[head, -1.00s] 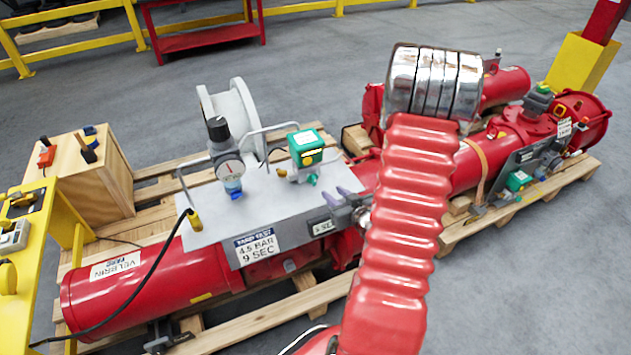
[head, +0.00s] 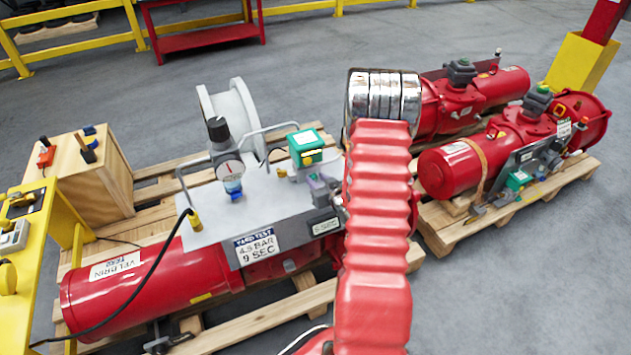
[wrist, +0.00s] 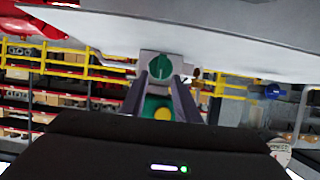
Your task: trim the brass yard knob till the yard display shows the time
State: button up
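The sign (head: 257,247) on the grey plate (head: 207,231) reads yard test, 4.5 bar, 9 sec. Right of it, a small display (head: 325,226) shows a figure in seconds, its digits too small to read surely.
A pressure gauge (head: 231,169) with a black-topped regulator and bent grey handles stands left of the green box. A black hose (head: 131,305) runs to the plate. More red actuators (head: 462,165) lie on a pallet at right. Grey floor (head: 520,285) is clear at lower right.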

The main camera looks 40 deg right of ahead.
jog(key=shift+w+f, duration=0.15)
jog(key=shift+w, duration=0.15)
jog(key=shift+c, duration=0.4)
grip_shut()
jog(key=shift+a, duration=0.1)
